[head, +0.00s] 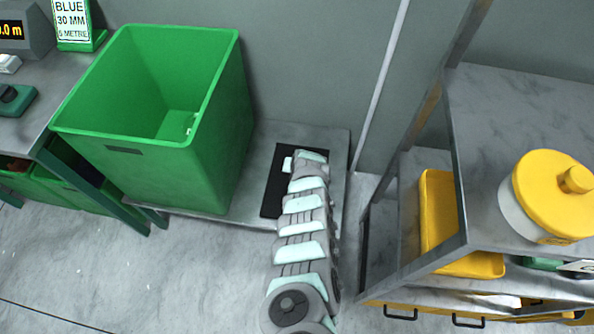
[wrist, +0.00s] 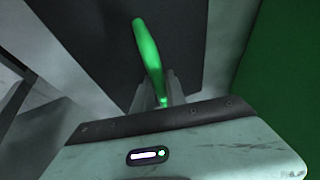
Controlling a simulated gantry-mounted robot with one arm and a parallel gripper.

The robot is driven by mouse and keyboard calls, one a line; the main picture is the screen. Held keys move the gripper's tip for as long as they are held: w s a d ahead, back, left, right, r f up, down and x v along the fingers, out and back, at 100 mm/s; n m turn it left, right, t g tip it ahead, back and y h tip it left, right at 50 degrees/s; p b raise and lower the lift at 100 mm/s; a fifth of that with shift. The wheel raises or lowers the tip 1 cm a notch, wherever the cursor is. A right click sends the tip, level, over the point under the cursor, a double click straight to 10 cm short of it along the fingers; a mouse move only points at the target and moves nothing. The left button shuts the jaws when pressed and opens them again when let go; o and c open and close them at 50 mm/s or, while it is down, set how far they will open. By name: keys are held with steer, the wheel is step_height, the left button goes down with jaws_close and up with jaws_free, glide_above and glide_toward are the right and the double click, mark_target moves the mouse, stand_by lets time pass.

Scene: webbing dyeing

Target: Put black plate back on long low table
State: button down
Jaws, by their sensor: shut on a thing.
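The black plate (head: 273,190) is at the long low table (head: 262,138), to the right of the big green bin in the head view. My arm covers its middle, and I cannot tell whether it touches the tabletop. In the wrist view the dark plate (wrist: 200,45) fills the upper middle, with a green handle (wrist: 150,58) standing out in front of it. My gripper (wrist: 166,92) is shut on this handle, which appears to belong to the plate. In the head view the fingers are hidden by my arm.
The green bin (head: 215,150) stands close on the left and shows as a green wall in the wrist view (wrist: 285,80). A metal rack (head: 455,140) with a yellow tray (head: 440,205) and a yellow-lidded tub (head: 535,200) stands on the right. A grey wall is behind.

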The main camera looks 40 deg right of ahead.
steer(key=c, duration=1.3)
jaws_free()
steer(key=p+v, duration=0.9)
steer(key=v, duration=0.1)
steer(key=shift+s+r+p, duration=0.1)
steer(key=shift+r+p, duration=0.25)
steer(key=shift+r, duration=0.05)
